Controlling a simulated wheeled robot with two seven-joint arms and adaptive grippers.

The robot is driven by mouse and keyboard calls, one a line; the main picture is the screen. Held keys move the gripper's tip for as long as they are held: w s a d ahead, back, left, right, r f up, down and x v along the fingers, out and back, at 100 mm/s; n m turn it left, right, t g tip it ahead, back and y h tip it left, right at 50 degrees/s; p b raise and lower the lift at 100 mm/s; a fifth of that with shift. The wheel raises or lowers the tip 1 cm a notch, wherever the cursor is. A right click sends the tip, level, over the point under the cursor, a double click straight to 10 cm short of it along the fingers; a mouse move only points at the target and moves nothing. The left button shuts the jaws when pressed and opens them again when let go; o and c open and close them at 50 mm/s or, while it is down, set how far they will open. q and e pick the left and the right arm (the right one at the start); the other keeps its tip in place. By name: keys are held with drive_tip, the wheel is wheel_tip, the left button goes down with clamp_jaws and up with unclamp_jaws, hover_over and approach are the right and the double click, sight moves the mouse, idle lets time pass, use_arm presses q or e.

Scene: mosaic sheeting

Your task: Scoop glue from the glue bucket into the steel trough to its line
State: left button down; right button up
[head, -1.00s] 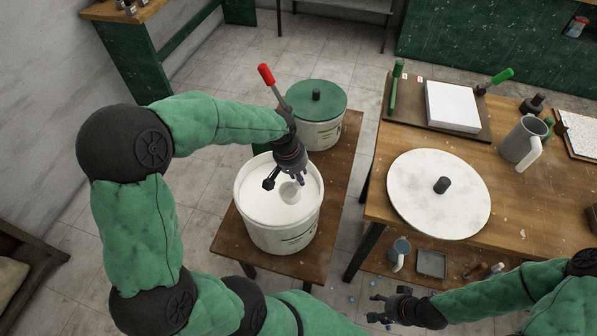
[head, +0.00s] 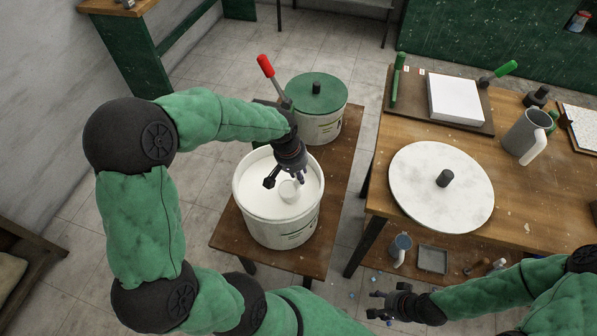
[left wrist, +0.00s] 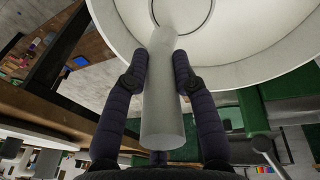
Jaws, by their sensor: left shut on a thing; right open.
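The open white glue bucket (head: 246,215) stands on a low wooden stand, with white glue inside. My left gripper (head: 289,180) is over the bucket's mouth, shut on the handle of a pale scoop (head: 288,191). The scoop's cup is inside the bucket at the glue; how deep it sits I cannot tell. In the left wrist view the grey handle (left wrist: 163,100) runs between the two fingers, towards the pale bucket. My right gripper (head: 380,305) is open and empty, low in front of the table. I cannot clearly identify the steel trough.
A green-lidded bucket (head: 317,90) stands behind the glue bucket, near a red-handled tool (head: 265,66). The wooden table (head: 395,222) at right carries a round white disc (head: 415,190), a grey jug (head: 524,136) and a board with sheets. A grey tray (head: 432,259) sits lower down.

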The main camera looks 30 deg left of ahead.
use_arm(q)
drive_tip(key=shift+r+g+y+p, duration=0.25)
drive_tip(key=shift+r+g+p, duration=0.2)
drive_tip(key=shift+r+p, duration=1.6)
drive_tip(key=shift+r+g+y+p, duration=0.3)
drive_tip(key=shift+r+g+p, duration=0.2)
drive_tip(key=shift+r+p, duration=1.5)
drive_tip(key=shift+r+g+y+p, duration=0.25)
drive_tip(key=shift+r+g+p, duration=0.2)
drive_tip(key=shift+r+p, duration=1.6)
drive_tip(key=shift+r+b, duration=0.1)
drive_tip(key=shift+b, duration=0.2)
